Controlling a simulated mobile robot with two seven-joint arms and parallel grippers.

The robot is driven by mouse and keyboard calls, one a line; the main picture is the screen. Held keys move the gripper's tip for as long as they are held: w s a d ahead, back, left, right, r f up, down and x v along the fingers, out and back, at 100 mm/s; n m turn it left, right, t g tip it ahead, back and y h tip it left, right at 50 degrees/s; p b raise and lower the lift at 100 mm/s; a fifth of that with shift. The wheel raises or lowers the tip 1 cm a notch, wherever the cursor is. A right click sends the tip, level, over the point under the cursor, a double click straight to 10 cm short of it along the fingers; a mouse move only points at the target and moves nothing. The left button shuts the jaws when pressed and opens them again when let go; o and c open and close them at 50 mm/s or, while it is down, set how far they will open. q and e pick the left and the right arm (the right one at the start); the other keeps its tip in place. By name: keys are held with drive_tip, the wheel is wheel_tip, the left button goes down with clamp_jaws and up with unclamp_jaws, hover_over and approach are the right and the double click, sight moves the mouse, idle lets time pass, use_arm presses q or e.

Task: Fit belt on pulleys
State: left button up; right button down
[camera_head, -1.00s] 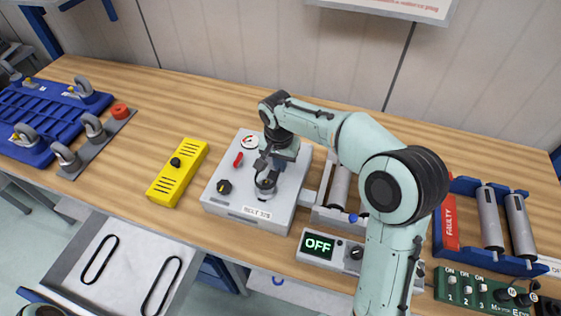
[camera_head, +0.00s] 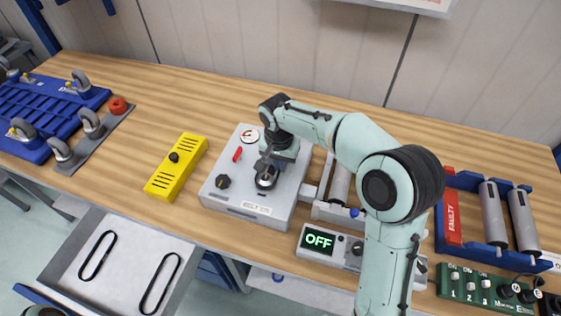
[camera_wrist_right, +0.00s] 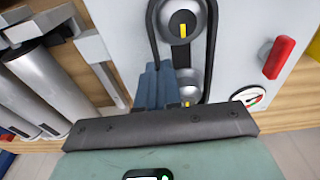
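A grey box (camera_head: 208,195) on the bench carries two silver pulleys, a front one (camera_wrist_right: 172,20) and a rear one (camera_wrist_right: 191,88) in the wrist view. A black belt (camera_wrist_right: 211,50) loops over the front pulley, and its strands run toward the rear one. My right gripper (camera_wrist_right: 158,72) is beside the rear pulley. Its blue fingers appear closed together on the left strand of the belt; they partly hide the belt there and the edge of the rear pulley. In the head view my right gripper (camera_head: 268,163) covers the rear pulley.
An open drawer (camera_head: 58,262) below the bench holds two black belts (camera_head: 98,254). A yellow box (camera_head: 165,185), an OFF display unit (camera_head: 335,262), a blue roller tote (camera_head: 470,250), a green switch board (camera_head: 470,298) and a blue caster tray (camera_head: 40,105) surround the grey box.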

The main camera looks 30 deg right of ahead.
use_arm(q)
drive_tip(key=shift+s+f, duration=0.25)
drive_tip(key=shift+f, duration=0.15)
use_arm(e)
drive_tip(key=shift+f, duration=0.55)
drive_tip(key=c, duration=1.2)
unclamp_jaws()
drive_tip(key=shift+c, duration=0.2)
use_arm(q)
drive_tip(key=shift+w+r, duration=0.1)
drive_tip(key=shift+r, duration=0.05)
use_arm(e)
drive_tip(key=shift+r, duration=0.15)
drive_tip(key=shift+r+p, duration=1.6)
drive_tip(key=shift+r, duration=1.8)
use_arm(q)
drive_tip(key=w+r, duration=0.3)
drive_tip(key=r, duration=0.1)
drive_tip(key=shift+w+r, duration=0.3)
drive_tip(key=shift+w, duration=0.05)
drive_tip(key=shift+s, duration=0.1)
